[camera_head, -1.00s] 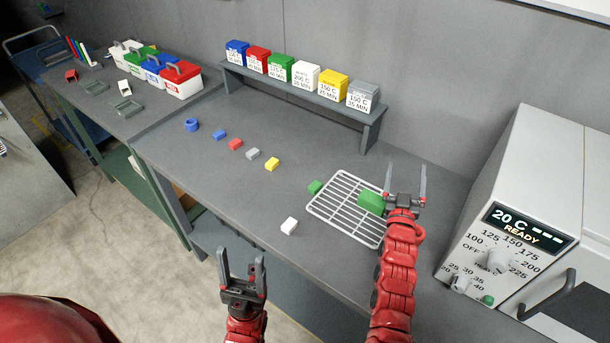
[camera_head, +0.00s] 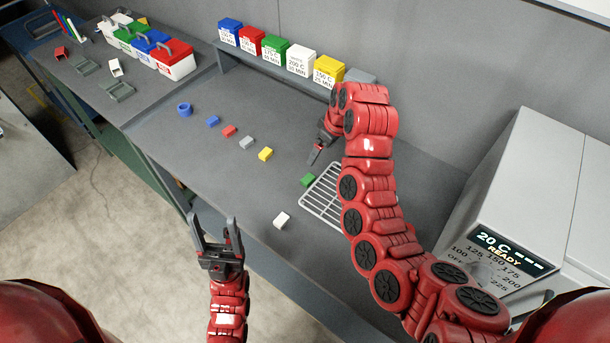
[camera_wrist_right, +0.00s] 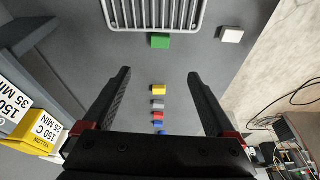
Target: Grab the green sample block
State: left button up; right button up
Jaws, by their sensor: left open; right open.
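The small green sample block (camera_head: 307,180) lies on the grey table at the left edge of the wire rack (camera_head: 322,203). It also shows in the right wrist view (camera_wrist_right: 160,41), just beside the rack's end bar and beyond my fingertips. My right gripper (camera_head: 318,147) is above the table, behind the block in the head view, partly hidden by its own arm. In the right wrist view it is open and empty (camera_wrist_right: 158,74). My left gripper (camera_head: 215,228) is open and empty near the table's front edge. The larger green piece on the rack is hidden behind my right arm.
Yellow (camera_head: 265,154), grey (camera_head: 246,142), red (camera_head: 229,131) and blue (camera_head: 212,121) blocks lie in a row. A white block (camera_head: 282,220) lies near the front edge. Labelled boxes stand on a shelf (camera_head: 225,54) behind. An oven (camera_head: 520,215) is at right.

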jog(key=b, duration=0.9)
send_near(308, 178)
jog(key=shift+x, duration=0.85)
jog(key=shift+w+a+f+p, duration=0.3)
jog(key=shift+w+f+p, duration=0.1)
jog(key=shift+p, duration=0.5)
jog(key=shift+f, duration=0.4)
jog(key=p+x, duration=0.3)
jog(key=shift+s+f, duration=0.3)
jog(key=shift+x, duration=0.9)
jog(key=shift+w+d, duration=0.1)
grip_shut()
